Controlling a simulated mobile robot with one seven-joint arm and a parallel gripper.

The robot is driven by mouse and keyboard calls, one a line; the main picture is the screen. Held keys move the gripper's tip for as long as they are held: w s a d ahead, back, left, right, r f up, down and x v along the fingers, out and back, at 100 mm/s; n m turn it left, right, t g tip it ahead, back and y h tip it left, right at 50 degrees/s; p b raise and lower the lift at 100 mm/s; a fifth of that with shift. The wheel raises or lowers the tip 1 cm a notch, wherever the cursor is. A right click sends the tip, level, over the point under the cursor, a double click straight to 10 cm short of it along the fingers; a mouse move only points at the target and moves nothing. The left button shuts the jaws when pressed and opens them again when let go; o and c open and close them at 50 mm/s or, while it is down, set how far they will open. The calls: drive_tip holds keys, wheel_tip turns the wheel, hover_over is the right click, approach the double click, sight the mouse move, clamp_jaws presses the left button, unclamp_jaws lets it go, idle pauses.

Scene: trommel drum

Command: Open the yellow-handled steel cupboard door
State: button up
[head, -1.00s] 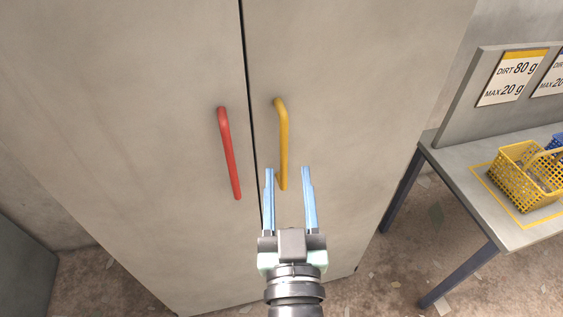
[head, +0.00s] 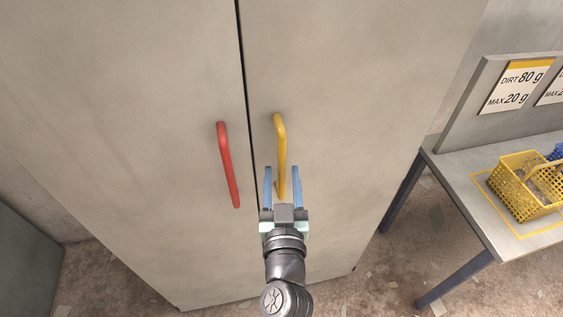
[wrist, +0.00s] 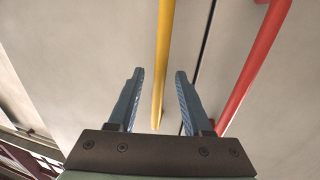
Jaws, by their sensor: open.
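The steel cupboard has two tall doors that meet at a dark vertical seam. The right door (head: 345,110) carries the yellow handle (head: 281,145), an upright bar. It looks shut. My gripper (head: 282,172) is open in front of the lower part of the yellow handle, its blue fingers to the left and right of the bar. In the wrist view the yellow handle (wrist: 162,60) runs between the two open fingers (wrist: 159,72). I cannot tell whether the fingers reach around the bar; no contact shows.
A red handle (head: 228,165) is on the left door (head: 130,120), close to my left finger. A table (head: 505,228) with a yellow basket (head: 524,187) and a sign panel (head: 515,85) stands at the right. Bare floor (head: 385,270) lies between cupboard and table.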

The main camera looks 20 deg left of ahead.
drive_tip(key=shift+x, duration=1.1)
clamp_jaws()
idle(0.7)
